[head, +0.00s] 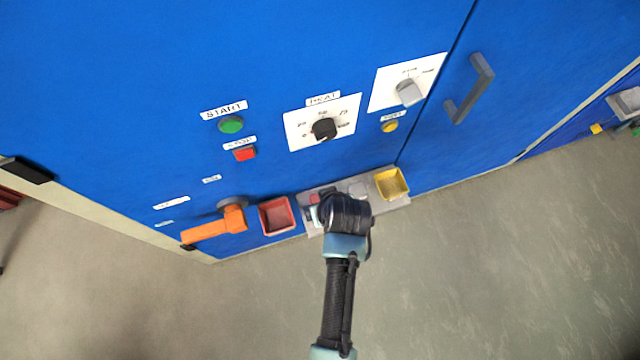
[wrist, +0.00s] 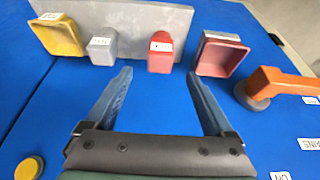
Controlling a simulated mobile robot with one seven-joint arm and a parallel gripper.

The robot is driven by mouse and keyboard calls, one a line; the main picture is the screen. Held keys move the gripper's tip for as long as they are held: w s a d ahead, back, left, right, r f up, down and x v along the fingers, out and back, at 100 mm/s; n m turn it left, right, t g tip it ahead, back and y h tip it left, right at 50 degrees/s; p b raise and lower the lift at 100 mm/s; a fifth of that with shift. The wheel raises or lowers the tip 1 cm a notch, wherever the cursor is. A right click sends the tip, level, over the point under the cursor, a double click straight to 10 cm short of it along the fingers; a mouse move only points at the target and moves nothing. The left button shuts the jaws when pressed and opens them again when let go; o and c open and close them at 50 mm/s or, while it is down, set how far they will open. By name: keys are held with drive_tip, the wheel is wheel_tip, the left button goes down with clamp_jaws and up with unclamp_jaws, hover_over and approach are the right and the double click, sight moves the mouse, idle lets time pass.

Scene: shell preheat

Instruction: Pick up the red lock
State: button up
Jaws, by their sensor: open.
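The red lock (wrist: 161,55) is a small block with a white label, standing on the grey shelf (wrist: 125,25) in the wrist view. In the head view a small part of the red lock (head: 314,198) shows beside my arm. My gripper (wrist: 159,78) is open and empty. Its two blue fingers point toward the shelf, with the red lock ahead of the gap between them, not clasped.
A grey lock (wrist: 102,47) and a yellow tray (wrist: 57,36) are left of the red lock in the wrist view. A red tray (wrist: 221,58) and an orange handle (wrist: 285,84) are to its right. Buttons and a heat dial (head: 324,129) are on the blue panel.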

drive_tip(key=shift+b+x, duration=0.6)
drive_tip(key=shift+x, duration=3.55)
drive_tip(key=shift+w+r, duration=0.1)
drive_tip(key=shift+w, duration=0.05)
clamp_jaws()
